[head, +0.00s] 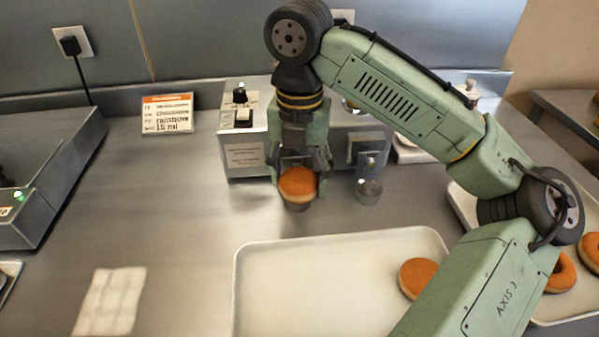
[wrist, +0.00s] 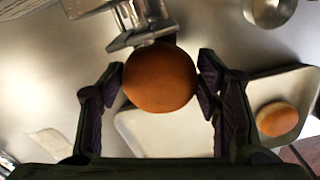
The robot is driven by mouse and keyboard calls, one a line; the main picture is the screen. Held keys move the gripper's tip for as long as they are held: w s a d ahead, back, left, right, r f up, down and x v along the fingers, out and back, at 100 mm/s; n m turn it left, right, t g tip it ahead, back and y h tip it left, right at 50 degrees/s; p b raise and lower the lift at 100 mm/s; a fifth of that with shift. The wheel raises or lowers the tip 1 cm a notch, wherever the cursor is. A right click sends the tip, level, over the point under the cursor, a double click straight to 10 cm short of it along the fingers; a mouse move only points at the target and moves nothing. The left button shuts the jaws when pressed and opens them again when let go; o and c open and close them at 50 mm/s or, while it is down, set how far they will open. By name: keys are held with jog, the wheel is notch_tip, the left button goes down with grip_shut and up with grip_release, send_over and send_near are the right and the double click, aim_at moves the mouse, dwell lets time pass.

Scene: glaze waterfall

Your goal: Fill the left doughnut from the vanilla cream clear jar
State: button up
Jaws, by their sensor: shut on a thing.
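My gripper (head: 299,170) is shut on an orange-brown doughnut (head: 298,183), in front of the left part of the filling machine (head: 245,155). In the wrist view the doughnut (wrist: 160,80) sits between the two fingers, and a metal nozzle part (wrist: 142,37) meets or overlaps its upper edge; I cannot tell whether it is inside. Another doughnut (head: 418,277) lies on the pale tray (head: 340,242), also seen in the wrist view (wrist: 277,119). My arm hides the machine's upper middle, and I cannot make out the vanilla cream jar.
A small metal cup (head: 368,190) stands under the machine's right outlet; another cup (head: 297,207) shows below the held doughnut. More doughnuts (head: 562,273) lie on a right-hand tray. A sign (head: 167,114) stands at the back, and a pale cloth (head: 110,300) lies front left. The left middle counter is clear.

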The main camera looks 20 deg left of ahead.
aim_at(302, 194)
jog(key=shift+s+d+p, duration=0.25)
jog(key=shift+s, duration=0.35)
jog(key=shift+s+d+p, duration=0.25)
jog(key=shift+s+d, duration=0.05)
jog(key=shift+s, duration=0.3)
jog(key=shift+s+d+p, duration=0.25)
jog(key=shift+s, duration=0.35)
jog(key=shift+s+d+r, duration=0.15)
jog(key=shift+s+r, duration=0.15)
jog(key=shift+r, duration=0.35)
jog(key=shift+s+d+r, duration=0.1)
jog(key=shift+s+r, duration=0.25)
jog(key=shift+r, duration=0.35)
jog(key=shift+s+d+r, duration=0.15)
jog(key=shift+s+r, duration=0.15)
jog(key=shift+r, duration=0.35)
jog(key=shift+s, duration=0.1)
